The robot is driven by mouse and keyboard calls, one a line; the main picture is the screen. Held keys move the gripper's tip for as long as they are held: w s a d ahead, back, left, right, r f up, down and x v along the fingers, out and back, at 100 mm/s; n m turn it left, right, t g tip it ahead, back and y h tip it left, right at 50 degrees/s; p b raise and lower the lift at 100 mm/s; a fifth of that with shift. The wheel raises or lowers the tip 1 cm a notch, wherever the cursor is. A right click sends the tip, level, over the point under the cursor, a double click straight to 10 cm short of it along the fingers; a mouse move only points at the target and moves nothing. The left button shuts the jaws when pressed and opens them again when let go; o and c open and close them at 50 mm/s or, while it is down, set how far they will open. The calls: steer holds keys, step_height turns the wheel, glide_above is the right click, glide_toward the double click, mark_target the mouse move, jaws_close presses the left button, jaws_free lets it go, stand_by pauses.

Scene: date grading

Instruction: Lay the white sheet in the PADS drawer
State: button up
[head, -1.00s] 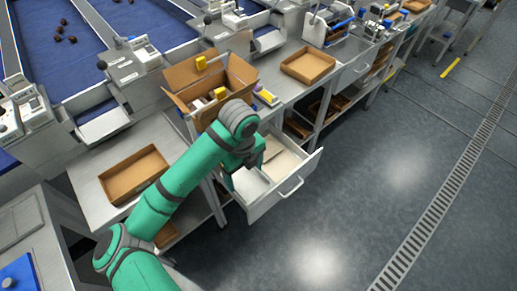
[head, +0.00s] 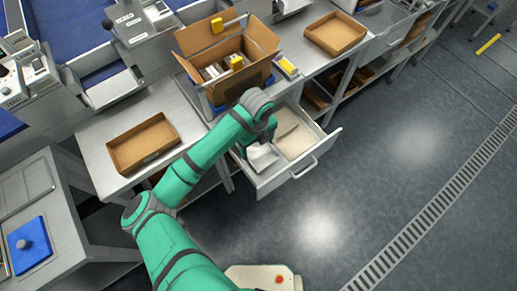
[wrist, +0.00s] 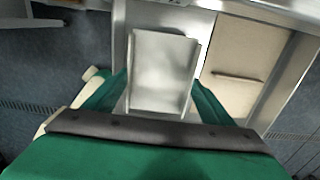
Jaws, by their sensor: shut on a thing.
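The white sheet (wrist: 163,70) looks like a flat pale pad with raised side edges. It lies between the green fingers of my gripper (wrist: 158,92), which is shut on it. It also shows below my wrist in the head view (head: 262,157). The open drawer (head: 301,171) juts from the bench. The sheet is over its left compartment; I cannot tell whether it touches the floor. The right compartment holds a beige flat piece (wrist: 238,58) with a dark slot, beyond a metal divider. No drawer label is readable. My arm hides part of the gripper in the head view.
An open cardboard box (head: 225,58) with small packs stands on the bench behind the drawer. Shallow brown trays lie at left (head: 143,143) and at right (head: 335,33). The grey floor (head: 390,150) right of the drawer is clear.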

mark_target(257, 151)
steer(key=shift+f, duration=2.1)
steer(key=shift+f, duration=0.1)
steer(key=o, duration=0.7)
steer(key=shift+o, duration=0.2)
step_height(257, 151, up, 12)
